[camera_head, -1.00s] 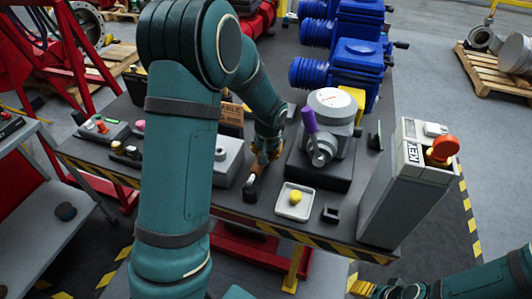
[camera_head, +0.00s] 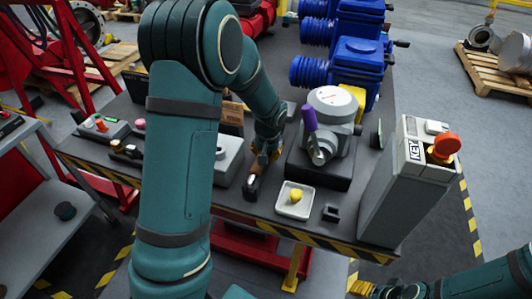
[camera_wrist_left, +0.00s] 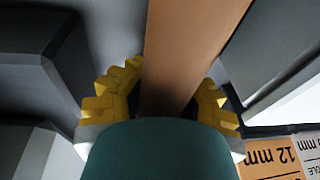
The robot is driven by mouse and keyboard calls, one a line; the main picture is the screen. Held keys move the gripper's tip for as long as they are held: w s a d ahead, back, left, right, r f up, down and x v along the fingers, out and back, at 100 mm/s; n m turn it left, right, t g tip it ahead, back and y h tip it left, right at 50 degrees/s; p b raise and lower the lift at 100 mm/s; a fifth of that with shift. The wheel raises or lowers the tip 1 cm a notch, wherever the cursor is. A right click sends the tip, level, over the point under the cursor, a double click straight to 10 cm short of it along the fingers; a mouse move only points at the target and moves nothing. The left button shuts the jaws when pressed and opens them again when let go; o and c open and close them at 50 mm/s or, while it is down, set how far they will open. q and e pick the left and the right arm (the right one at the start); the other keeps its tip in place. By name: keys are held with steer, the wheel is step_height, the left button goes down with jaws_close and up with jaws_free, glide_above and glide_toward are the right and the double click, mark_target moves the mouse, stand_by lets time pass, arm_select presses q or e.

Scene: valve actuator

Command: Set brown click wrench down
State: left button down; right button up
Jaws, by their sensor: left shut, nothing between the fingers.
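The brown click wrench (camera_wrist_left: 190,50) runs through the left wrist view as a flat brown bar, right at the yellow fingertips. In the head view only a short piece of it with a dark end (camera_head: 250,189) shows, low near the front of the grey table (camera_head: 215,195). My left gripper (camera_head: 265,158) is shut at the wrench; its yellow fingers also show in the left wrist view (camera_wrist_left: 165,95). Whether the wrench touches the table is hidden. My right gripper (camera_head: 376,290) is at the lower right, away from the wrench, its fingers too small to read.
A grey valve actuator with a purple handle (camera_head: 310,118) stands right of my left gripper. A white tray with a yellow knob (camera_head: 295,195) and a small black block (camera_head: 331,213) lie in front. A grey KEY box (camera_head: 405,190) stands at right. A light grey box (camera_head: 228,160) is close left.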

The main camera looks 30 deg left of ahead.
arm_select(q)
steer(key=shift+f+b, duration=0.6)
steer(key=shift+f, duration=0.2)
steer(key=c, duration=1)
jaws_free()
steer(key=r, duration=0.4)
steer(key=s+d+r, duration=0.1)
steer(key=r, duration=0.7)
steer(key=shift+s+d, duration=0.3)
steer(key=shift+d, duration=0.05)
